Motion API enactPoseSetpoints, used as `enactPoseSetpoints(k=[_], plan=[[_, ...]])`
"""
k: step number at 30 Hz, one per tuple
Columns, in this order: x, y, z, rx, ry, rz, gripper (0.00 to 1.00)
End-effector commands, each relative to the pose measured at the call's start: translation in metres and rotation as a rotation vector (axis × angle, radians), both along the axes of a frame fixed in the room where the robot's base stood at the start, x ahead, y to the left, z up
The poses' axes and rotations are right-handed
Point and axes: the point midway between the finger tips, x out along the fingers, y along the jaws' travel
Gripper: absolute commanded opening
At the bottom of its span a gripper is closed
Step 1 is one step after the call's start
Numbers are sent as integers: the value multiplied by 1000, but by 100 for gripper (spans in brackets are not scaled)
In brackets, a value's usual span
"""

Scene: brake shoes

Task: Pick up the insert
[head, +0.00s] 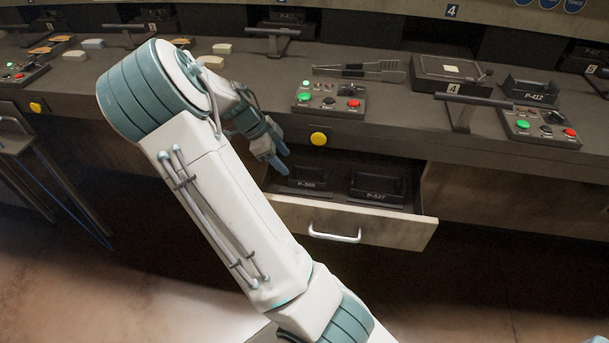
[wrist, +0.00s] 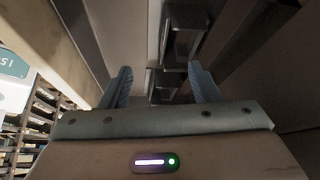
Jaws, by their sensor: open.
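No part marked as the insert can be singled out. Two black label-fronted trays sit in the open drawer (head: 370,225): one marked like P-505 (head: 311,185) at left and P-527 (head: 376,196) at right. My gripper (head: 277,158) hangs just above the drawer's left back part, near the left tray, its fingers pointing down. In the wrist view the two blue fingers are spread apart with nothing visibly held between them (wrist: 163,87). Dark box shapes (wrist: 182,40) lie beyond and between the fingers. What lies inside the trays is too dark to tell.
The worktop edge with a yellow button (head: 318,139) overhangs the drawer's back. On top stand a button box (head: 329,98), a dark flat case (head: 450,72), a tray marked P-412 (head: 530,92) and a second button box (head: 540,127). The floor before the drawer is clear.

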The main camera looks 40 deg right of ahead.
Motion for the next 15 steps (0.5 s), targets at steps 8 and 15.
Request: enactPoseSetpoints(k=[8,15], plan=[[-20,-23,-49,3,4,-6,56],[-25,-29,-65,3,2,-1,56]])
